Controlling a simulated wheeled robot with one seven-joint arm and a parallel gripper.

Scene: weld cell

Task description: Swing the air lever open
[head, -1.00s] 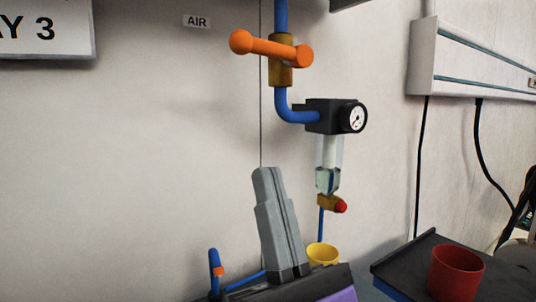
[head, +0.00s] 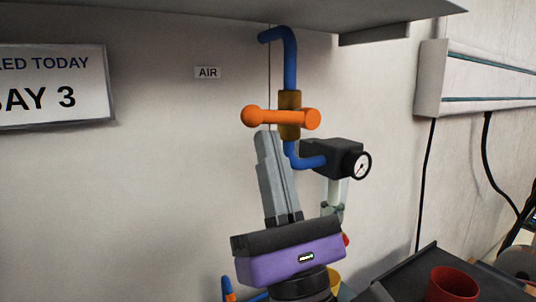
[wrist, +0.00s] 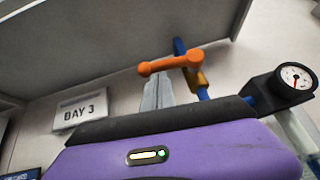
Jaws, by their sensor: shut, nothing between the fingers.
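The air lever (head: 280,117) is an orange bar with rounded ends, lying crosswise over a brass valve body (head: 289,101) on a blue pipe (head: 291,60). It also shows in the wrist view (wrist: 168,65), beyond my gripper. My gripper (head: 266,135) is purple and black with grey fingers. The fingers are shut with nothing between them and point up. In the head view their tips appear just below the lever's left half. In the wrist view the fingers (wrist: 155,90) rise towards the lever's left part. I cannot tell whether they touch it.
A black regulator with a round gauge (head: 357,165) sits right of and below the valve. A grey shelf (head: 370,14) overhangs above. A red cup (head: 453,284) stands on a dark tray (head: 405,271) at lower right. The wall left of the lever is clear beneath the AIR label (head: 207,72).

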